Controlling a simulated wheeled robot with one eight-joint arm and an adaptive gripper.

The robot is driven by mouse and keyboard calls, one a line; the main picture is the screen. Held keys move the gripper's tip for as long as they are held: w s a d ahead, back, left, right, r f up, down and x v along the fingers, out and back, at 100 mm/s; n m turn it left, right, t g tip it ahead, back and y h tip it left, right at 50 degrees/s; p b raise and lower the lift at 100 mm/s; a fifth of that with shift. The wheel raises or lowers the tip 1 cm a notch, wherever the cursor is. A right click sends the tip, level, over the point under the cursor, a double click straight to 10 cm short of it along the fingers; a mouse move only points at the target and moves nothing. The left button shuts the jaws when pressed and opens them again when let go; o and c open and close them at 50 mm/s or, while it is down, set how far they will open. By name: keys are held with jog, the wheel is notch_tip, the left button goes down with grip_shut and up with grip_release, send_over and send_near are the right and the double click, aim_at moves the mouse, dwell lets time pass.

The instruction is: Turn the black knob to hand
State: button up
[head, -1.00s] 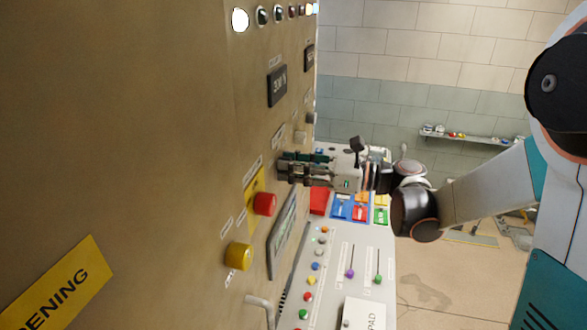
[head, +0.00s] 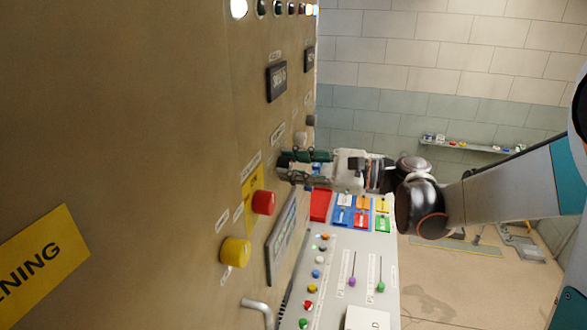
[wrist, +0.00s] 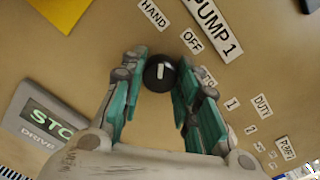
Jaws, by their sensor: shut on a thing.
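The black knob (wrist: 160,72) sits on the tan panel between the fingertips of my gripper (wrist: 156,80) in the wrist view. My gripper is shut on it, with a green-grey finger on each side. The white mark on the knob runs nearly up the picture, roughly toward the HAND label (wrist: 153,14). The OFF label (wrist: 192,40) is up and right of the knob. A third label right of the knob is partly hidden by the right finger. In the head view my gripper (head: 289,166) reaches the panel from the right, and the knob's end is mostly hidden.
A red button (head: 263,202) and a yellow button (head: 235,251) stick out of the panel below my gripper in the head view. A grey handle (head: 258,310) is lower still. A console with coloured controls (head: 340,265) stands beside the panel.

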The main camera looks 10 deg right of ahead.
dwell(0.3)
jog(key=o, duration=1.1)
jog(key=v, duration=1.2)
